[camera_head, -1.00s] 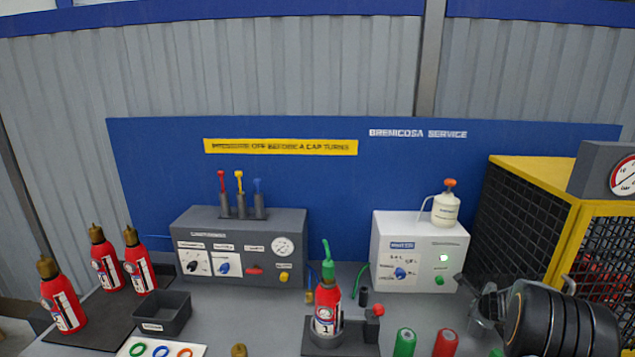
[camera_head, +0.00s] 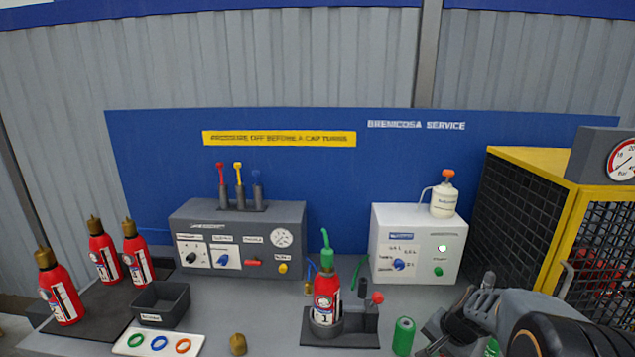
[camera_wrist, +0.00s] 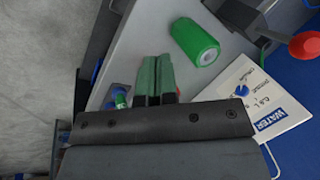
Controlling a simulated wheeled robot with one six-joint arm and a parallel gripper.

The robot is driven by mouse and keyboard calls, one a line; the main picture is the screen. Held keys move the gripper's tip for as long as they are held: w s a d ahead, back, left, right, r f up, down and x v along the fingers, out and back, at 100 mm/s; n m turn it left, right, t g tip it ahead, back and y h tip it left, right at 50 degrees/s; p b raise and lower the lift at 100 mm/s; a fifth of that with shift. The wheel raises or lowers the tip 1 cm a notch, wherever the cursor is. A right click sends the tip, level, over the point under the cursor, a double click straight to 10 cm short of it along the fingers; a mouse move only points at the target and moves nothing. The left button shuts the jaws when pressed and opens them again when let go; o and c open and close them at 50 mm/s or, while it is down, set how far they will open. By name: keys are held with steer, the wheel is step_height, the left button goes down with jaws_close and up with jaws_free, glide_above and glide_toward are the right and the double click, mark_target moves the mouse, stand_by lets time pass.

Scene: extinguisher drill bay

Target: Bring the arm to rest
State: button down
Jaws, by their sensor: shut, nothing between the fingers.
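My gripper shows in the wrist view (camera_wrist: 155,80), its two green-padded fingers shut together with nothing between them. In the head view my arm reaches in from the lower right, and the gripper end hangs over the front right of the bench. A green cylinder (camera_head: 403,337) stands just left of it. The green cylinder also shows beyond the fingertips in the wrist view (camera_wrist: 195,42), apart from them. The fingertips are not clear in the head view.
A red extinguisher (camera_head: 326,300) with a green nozzle sits in a dark stand left of my arm. The white box (camera_head: 417,262) stands behind. A yellow-framed mesh cage (camera_head: 520,220) is close at right. Several extinguishers, a dark bin (camera_head: 160,306) and a ring tray fill the left.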

steer(key=s+a+r+n+h+b, duration=0.2)
steer(key=s+a+n+b, duration=0.3)
steer(key=s+a+n, duration=0.4)
steer(key=shift+s+a+r+t+b, duration=0.35)
steer(key=shift+s+a, duration=0.3)
steer(key=shift+s, duration=1.45)
